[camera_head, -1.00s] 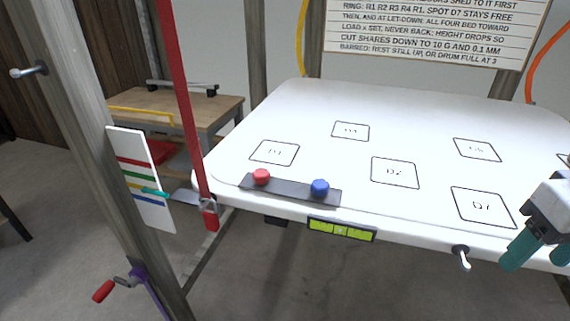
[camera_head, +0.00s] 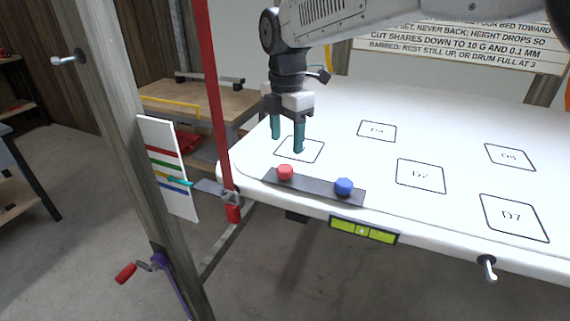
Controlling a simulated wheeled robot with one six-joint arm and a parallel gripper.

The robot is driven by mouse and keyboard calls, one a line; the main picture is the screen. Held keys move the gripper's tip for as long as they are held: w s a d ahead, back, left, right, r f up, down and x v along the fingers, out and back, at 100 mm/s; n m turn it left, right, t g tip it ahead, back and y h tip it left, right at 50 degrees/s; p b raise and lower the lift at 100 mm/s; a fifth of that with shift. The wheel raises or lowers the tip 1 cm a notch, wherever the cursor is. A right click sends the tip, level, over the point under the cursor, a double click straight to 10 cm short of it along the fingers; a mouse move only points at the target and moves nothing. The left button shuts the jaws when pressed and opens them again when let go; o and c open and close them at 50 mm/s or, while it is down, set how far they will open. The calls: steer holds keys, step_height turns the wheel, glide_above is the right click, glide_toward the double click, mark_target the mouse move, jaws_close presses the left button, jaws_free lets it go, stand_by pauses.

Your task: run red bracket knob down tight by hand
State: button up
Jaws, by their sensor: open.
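The red knob (camera_head: 285,172) sits upright at the left end of a dark flat bracket bar (camera_head: 315,187) near the front left edge of the white board. A blue knob (camera_head: 344,187) sits toward the bar's right end. My gripper (camera_head: 287,143) points down with two teal fingers apart and nothing between them. In the picture it is just above and behind the red knob, over a marked square, apart from the knob. How far the knob is screwed down cannot be told.
A wooden post (camera_head: 165,160) with a striped card (camera_head: 168,168) stands left. A green level (camera_head: 363,230) and a small metal handle (camera_head: 487,266) are at the front edge. The board's right part (camera_head: 460,190) is clear.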

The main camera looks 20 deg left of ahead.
mark_target(285, 167)
steer(key=shift+a+f, duration=0.25)
steer(key=shift+f, duration=0.2)
step_height(285, 167, down, 7)
steer(key=shift+c, duration=0.3)
steer(key=c, duration=0.9)
